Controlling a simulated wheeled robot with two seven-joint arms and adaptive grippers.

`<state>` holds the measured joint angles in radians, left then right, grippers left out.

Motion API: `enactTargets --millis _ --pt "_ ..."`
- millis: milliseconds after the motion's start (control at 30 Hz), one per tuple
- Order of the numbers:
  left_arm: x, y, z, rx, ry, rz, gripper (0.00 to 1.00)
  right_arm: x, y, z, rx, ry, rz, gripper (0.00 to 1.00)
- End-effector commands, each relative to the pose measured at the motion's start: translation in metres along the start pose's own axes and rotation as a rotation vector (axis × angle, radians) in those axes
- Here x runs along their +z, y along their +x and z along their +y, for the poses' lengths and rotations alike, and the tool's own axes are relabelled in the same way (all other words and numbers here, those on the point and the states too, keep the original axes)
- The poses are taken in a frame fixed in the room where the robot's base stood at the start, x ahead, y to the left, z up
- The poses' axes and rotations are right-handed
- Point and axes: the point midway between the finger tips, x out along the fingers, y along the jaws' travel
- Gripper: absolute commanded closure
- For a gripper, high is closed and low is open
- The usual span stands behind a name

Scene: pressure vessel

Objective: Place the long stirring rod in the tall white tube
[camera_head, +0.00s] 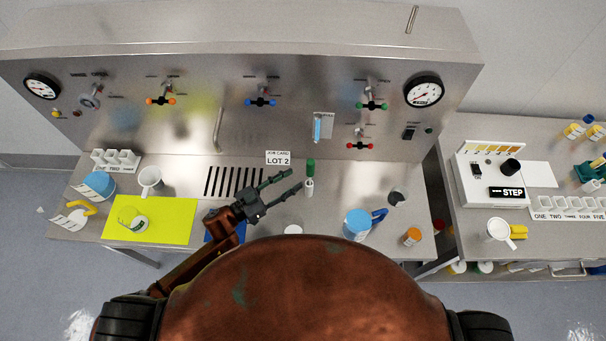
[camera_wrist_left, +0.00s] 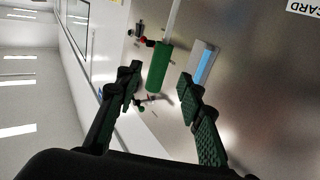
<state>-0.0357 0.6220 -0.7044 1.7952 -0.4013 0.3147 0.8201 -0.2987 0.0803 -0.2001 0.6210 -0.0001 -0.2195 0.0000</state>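A green handle (camera_head: 310,167) stands upright right of centre on the steel bench. A short white piece (camera_head: 308,187) shows just below it. I cannot tell whether this is the tall white tube. In the left wrist view the green handle (camera_wrist_left: 160,66) has a thin pale shaft (camera_wrist_left: 172,20) running from its end to the top edge. My left gripper (camera_head: 295,180) is open, its fingertips just left of the green handle. In the left wrist view the handle appears between and beyond the fingertips (camera_wrist_left: 158,78), with visible gaps at both sides. My right gripper is not in view.
A blue cup (camera_head: 357,224) and an orange-capped jar (camera_head: 411,236) stand to the right. A white mug (camera_head: 150,178) and a yellow mat (camera_head: 175,218) are to the left. The valve panel (camera_head: 215,95) rises behind, with a light-blue strip (camera_head: 318,128) on it.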

Motion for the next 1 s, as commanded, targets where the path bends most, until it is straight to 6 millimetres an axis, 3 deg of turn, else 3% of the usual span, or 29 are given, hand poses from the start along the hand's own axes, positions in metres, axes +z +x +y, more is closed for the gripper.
enactTargets --millis 100,300,1000 --pt "0.002 -0.022 0.0 0.0 0.0 -0.001 0.65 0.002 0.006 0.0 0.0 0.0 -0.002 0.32" --pt "0.0 -0.04 0.0 0.0 0.001 0.0 0.65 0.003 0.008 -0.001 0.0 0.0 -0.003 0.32" --pt "-0.007 -0.042 0.0 0.001 0.0 0.001 0.65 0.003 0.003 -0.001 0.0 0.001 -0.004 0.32"
